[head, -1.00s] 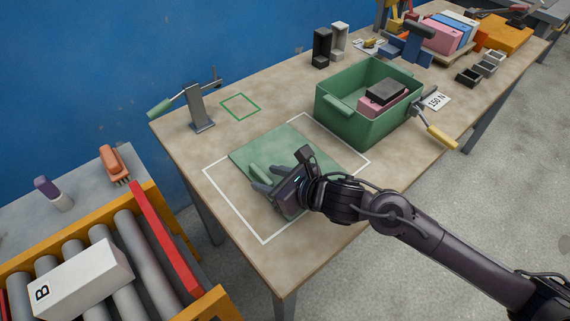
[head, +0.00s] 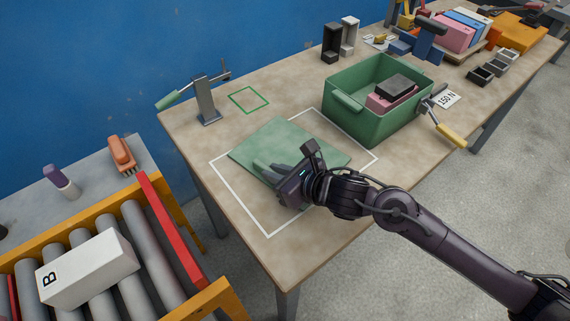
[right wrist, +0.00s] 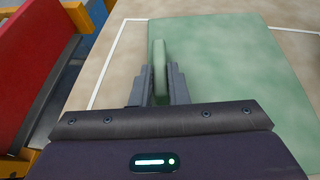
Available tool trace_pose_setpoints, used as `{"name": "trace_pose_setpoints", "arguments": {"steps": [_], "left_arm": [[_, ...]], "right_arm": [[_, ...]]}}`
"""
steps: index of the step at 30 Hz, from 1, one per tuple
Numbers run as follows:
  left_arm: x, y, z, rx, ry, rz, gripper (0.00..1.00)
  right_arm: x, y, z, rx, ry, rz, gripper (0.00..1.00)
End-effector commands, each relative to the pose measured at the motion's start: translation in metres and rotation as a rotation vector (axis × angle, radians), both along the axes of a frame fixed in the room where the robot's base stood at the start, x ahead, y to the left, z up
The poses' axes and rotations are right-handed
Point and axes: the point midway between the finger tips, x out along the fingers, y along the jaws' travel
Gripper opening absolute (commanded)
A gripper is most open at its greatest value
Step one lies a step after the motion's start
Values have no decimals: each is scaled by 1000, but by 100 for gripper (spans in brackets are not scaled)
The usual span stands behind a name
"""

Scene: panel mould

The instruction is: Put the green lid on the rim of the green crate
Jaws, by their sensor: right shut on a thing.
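The green lid (head: 283,142) is a flat square plate over the white outline on the table. Its far-left edge covers part of that outline, and it looks slightly raised; how high I cannot tell. My right gripper (head: 275,177) is shut on the lid's upright handle. In the right wrist view the handle (right wrist: 160,72) stands between the fingers (right wrist: 160,85), with the lid plate (right wrist: 225,65) below. The green crate (head: 360,122) stands open beyond the lid to the right, holding a pink block (head: 388,101) and a dark block (head: 396,86). My left gripper is not in view.
A lever stand (head: 207,98) is at the table's left end, near a small green outline (head: 249,100). A yellow-handled lever (head: 446,130) sits at the crate's right. Black and white holders (head: 332,42) stand behind. A roller conveyor (head: 150,255) is at lower left.

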Motion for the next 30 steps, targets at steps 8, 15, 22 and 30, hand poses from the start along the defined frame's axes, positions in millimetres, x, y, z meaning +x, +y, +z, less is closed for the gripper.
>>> {"name": "trace_pose_setpoints", "arguments": {"steps": [8, 15, 22, 30], "left_arm": [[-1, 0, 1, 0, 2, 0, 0], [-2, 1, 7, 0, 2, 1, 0], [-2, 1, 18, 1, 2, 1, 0], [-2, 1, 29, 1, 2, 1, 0]], "right_arm": [[1, 0, 20, 1, -5, 0, 0], [1, 0, 70, 0, -12, 1, 0], [1, 0, 129, -1, -11, 1, 0], [1, 0, 179, -1, -8, -1, 0]]}}
